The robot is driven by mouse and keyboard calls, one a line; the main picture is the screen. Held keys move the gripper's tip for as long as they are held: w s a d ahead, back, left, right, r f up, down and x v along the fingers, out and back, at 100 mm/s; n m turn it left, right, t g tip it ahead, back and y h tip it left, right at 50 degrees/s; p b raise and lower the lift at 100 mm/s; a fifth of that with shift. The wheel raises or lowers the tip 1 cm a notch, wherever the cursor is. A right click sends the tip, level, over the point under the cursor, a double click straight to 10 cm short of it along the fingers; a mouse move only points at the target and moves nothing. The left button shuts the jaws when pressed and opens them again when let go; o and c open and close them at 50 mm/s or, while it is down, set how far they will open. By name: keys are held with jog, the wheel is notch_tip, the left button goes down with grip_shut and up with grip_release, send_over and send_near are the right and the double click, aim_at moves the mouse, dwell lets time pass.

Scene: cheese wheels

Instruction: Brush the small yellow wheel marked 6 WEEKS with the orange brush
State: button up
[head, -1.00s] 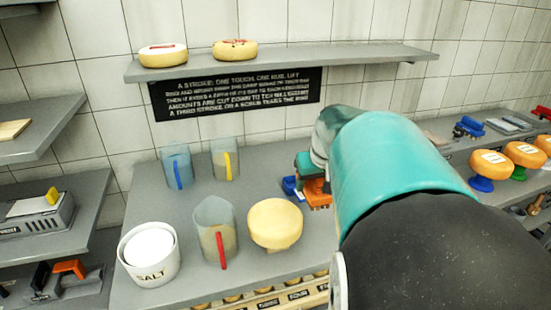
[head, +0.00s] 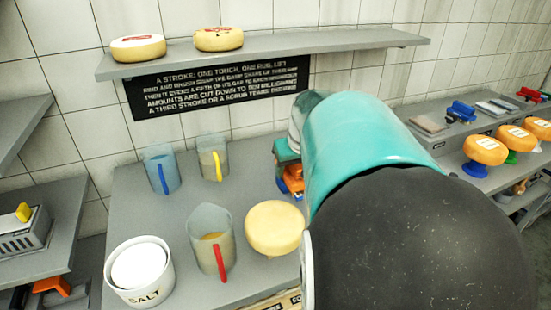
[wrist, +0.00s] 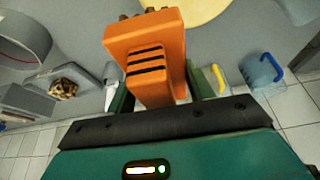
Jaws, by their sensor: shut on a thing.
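My gripper (wrist: 157,84) is shut on the orange brush (wrist: 148,42), which shows three dark stripes in the wrist view. In the head view the orange brush (head: 293,181) is partly hidden by my arm. A pale yellow wheel (head: 274,226) stands on the counter, just left of my arm, with no mark readable on its top. Its edge also shows at the top of the wrist view (wrist: 205,8), beyond the brush; I cannot tell whether they touch. Orange-yellow wheels (head: 485,150) with white labels stand on coloured stands at the right; their lettering is unreadable.
A jug with a red handle (head: 212,240) and a white SALT tub (head: 140,275) stand left of the pale wheel. Two more jugs, blue-handled (head: 161,170) and yellow-handled (head: 213,158), stand behind. A wall shelf (head: 330,47) carries two wheels above a black sign.

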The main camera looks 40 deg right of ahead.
jog(key=shift+s+f, duration=0.25)
jog(key=shift+f, duration=2.45)
jog(key=shift+w+f, duration=0.1)
jog(key=shift+f, duration=0.85)
jog(key=shift+w+a+r, duration=0.1)
jog(key=shift+w+a, duration=0.15)
jog(key=shift+a, duration=0.6)
jog(key=shift+w+a, duration=0.2)
jog(key=shift+a, duration=0.6)
jog(key=shift+w+a+f, duration=0.1)
jog(key=shift+w+a, duration=0.2)
jog(key=shift+a, duration=0.8)
jog(key=shift+w+a+f, duration=0.1)
jog(key=shift+w+a, duration=0.15)
jog(key=shift+a, duration=0.8)
jog(key=shift+w+a, duration=0.3)
jog(key=shift+a, duration=0.8)
jog(key=shift+w+a+r, duration=0.1)
jog(key=shift+w+a, duration=0.1)
jog(key=shift+a, duration=0.6)
jog(key=shift+w+a, duration=0.2)
jog(key=shift+a, duration=0.6)
jog(key=shift+s+a, duration=0.25)
jog(key=shift+s, duration=0.75)
jog(key=shift+s+d, duration=0.6)
jog(key=shift+d, duration=1.55)
jog(key=shift+s+d, duration=0.6)
jog(key=shift+d, duration=1.55)
jog(key=shift+s+d, duration=0.6)
jog(key=shift+d, duration=1.55)
